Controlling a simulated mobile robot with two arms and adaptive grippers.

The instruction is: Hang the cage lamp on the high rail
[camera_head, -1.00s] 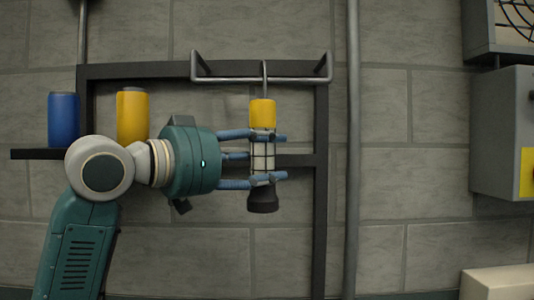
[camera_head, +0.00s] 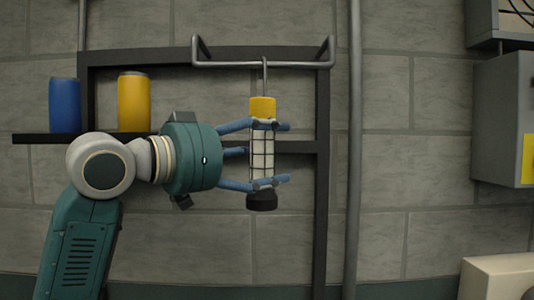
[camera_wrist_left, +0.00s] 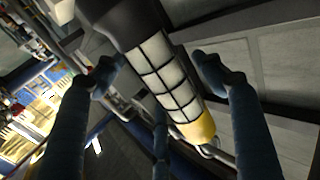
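The cage lamp (camera_head: 263,152) is upright, with a yellow top, a white caged middle and a black lower end. Its hook (camera_head: 265,72) reaches up over the front bar of the high rail (camera_head: 220,65), and the lamp appears to hang from it. In the left wrist view the lamp (camera_wrist_left: 165,75) runs between my fingers. My left gripper (camera_head: 285,154) is around the lamp from the left with its fingers spread. In the wrist view there are gaps between the fingers (camera_wrist_left: 157,68) and the lamp. My right gripper is not in view.
A blue can (camera_head: 65,105) and a yellow can (camera_head: 134,102) stand on a dark shelf (camera_head: 32,139) at left. A dark frame (camera_head: 322,220) is behind the lamp. A vertical pipe (camera_head: 354,180) stands just right of it. A grey box (camera_head: 498,120) is at far right.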

